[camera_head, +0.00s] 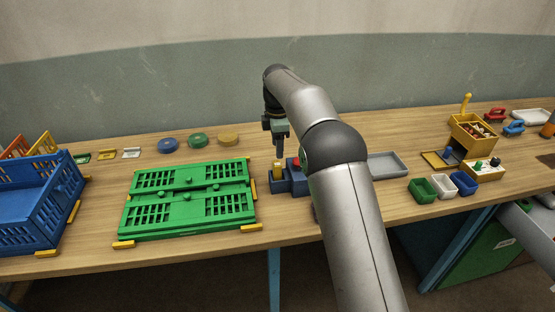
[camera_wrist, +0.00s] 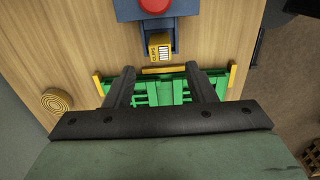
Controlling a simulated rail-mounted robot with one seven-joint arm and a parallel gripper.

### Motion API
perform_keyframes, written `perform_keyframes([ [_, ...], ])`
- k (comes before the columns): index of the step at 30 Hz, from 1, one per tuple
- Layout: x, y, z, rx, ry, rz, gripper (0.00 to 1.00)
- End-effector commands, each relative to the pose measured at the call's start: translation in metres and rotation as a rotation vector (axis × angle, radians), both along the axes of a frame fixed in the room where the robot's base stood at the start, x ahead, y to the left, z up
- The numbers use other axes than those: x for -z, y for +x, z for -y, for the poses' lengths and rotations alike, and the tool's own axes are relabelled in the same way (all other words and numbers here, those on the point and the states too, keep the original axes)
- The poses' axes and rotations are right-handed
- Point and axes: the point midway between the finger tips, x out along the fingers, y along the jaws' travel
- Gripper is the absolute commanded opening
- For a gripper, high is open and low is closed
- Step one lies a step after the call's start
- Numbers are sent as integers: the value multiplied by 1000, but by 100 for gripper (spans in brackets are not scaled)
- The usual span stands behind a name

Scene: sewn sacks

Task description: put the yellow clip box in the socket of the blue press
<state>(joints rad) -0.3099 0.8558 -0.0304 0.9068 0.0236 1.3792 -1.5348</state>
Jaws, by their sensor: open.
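The blue press (camera_head: 298,183) stands on the bench right of the green flat crate. In the wrist view the press (camera_wrist: 184,8) has a red button (camera_wrist: 154,5) at the top edge. The yellow clip box (camera_wrist: 160,45) sits upright in the blue socket on the press's near side, with dark marks on its top. In the head view the yellow clip box (camera_head: 278,171) shows at the left part of the press. My gripper (camera_head: 279,154) points down just above it. In the wrist view my gripper's fingers (camera_wrist: 160,71) are apart with nothing between them, below the box in the picture.
The green crate (camera_head: 190,204) lies left of the press, with yellow corner stops. A blue crate (camera_head: 30,205) stands far left. A grey tray (camera_head: 387,165) and small bins (camera_head: 422,190) are to the right. Round coloured discs (camera_head: 197,140) lie behind the green crate.

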Motion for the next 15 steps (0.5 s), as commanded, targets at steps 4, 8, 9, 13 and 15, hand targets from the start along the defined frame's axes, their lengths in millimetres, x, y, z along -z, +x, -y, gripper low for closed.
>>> perform_keyframes([
  [4, -26, 1, 0, 0, 0, 2, 50],
  [8, -38, 0, 0, -1, 0, 0, 50],
  [9, -40, 0, 0, -1, 0, -1, 50],
  [13, -43, 0, 0, -1, 0, -1, 50],
  [15, -44, -1, 1, 7, 0, 0, 50],
])
